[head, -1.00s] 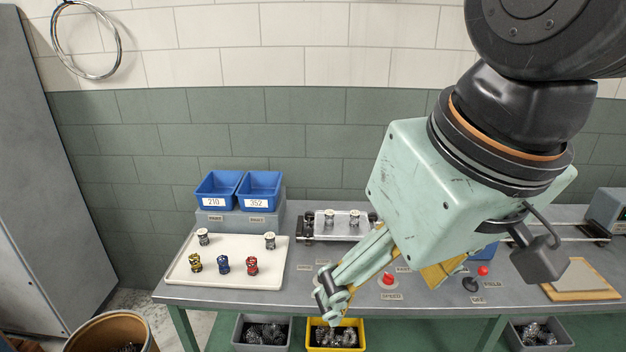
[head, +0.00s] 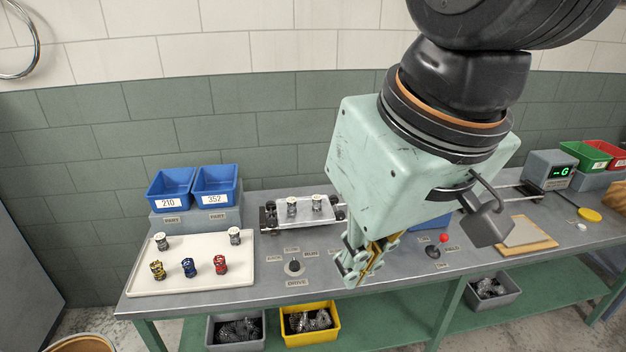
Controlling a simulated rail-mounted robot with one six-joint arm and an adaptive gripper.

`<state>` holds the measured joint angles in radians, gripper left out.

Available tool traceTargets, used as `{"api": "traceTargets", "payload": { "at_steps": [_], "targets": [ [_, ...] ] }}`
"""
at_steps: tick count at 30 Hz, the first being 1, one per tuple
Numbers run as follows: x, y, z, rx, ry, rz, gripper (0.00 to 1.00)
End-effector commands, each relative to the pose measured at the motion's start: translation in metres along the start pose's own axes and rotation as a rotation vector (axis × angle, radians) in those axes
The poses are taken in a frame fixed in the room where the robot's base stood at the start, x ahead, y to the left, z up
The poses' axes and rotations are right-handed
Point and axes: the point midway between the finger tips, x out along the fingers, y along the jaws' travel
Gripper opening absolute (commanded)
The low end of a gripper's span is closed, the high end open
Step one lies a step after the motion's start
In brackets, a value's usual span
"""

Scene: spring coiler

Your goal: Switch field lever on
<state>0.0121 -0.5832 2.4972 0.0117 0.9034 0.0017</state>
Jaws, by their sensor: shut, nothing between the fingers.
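A small lever with a red ball (head: 444,238) and a dark round base (head: 433,252) stands on the grey bench, right of my gripper. Small labels lie around it, but their words are too small to read surely. The ball sits to the upper right of the base, so the lever looks tilted. My gripper (head: 352,277) is shut and empty, pointing down over the front middle of the bench. It is left of the lever and apart from it. My wrist hides part of the bench behind.
A dark knob (head: 294,266) labelled DRIVE is left of my gripper. A white tray (head: 135,284) with several spools is at left. A clear-topped carriage (head: 300,212) stands behind. A blue bin (head: 432,222) is partly hidden. A wooden-edged pad (head: 527,233) lies right of the lever.

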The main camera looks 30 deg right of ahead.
Motion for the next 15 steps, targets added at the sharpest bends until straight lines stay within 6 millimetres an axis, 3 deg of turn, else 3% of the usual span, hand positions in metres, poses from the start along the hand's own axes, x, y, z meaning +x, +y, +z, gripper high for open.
{"api": "traceTargets", "payload": {
  "at_steps": [15],
  "targets": [
    [0.021, -0.001, -0.017, 0.131, -0.109, -0.039, 0.00]
  ]
}}
